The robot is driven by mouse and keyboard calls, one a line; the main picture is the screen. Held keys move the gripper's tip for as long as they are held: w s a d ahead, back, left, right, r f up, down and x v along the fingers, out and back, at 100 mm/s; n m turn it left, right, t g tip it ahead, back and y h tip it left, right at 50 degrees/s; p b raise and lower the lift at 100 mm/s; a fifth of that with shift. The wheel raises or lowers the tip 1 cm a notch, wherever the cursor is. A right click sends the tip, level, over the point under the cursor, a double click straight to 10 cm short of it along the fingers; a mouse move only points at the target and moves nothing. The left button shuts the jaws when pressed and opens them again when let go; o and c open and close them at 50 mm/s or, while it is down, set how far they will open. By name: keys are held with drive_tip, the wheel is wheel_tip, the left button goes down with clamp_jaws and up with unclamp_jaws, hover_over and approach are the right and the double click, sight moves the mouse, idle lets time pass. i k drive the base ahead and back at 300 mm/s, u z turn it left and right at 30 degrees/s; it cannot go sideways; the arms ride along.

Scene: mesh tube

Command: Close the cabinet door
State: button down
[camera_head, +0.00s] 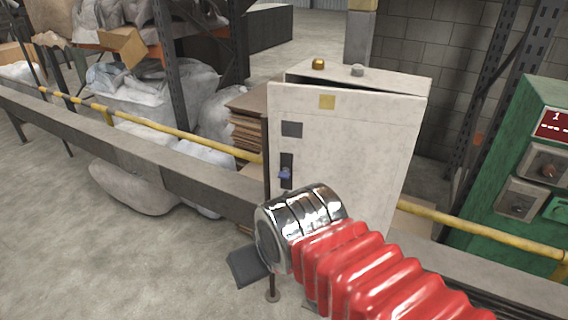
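A blue key or handle (285,173) sits in a dark latch plate at the door's left edge. My arm, with red bellows and a chrome end, reaches in from the lower right and covers the door's lower part. A dark plate (248,266) beyond the chrome end may be part of my gripper; its fingers are otherwise hidden.
A green control box (520,170) stands at right. Stacked cardboard (248,125) and wrapped bags (150,95) lie left behind the rail. The floor at lower left is clear.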

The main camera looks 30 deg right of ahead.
sight(360, 144)
drive_tip(key=k, duration=1.2)
drive_tip(key=u, duration=0.45)
drive_tip(key=i, duration=2.05)
drive_tip(key=z, duration=0.65)
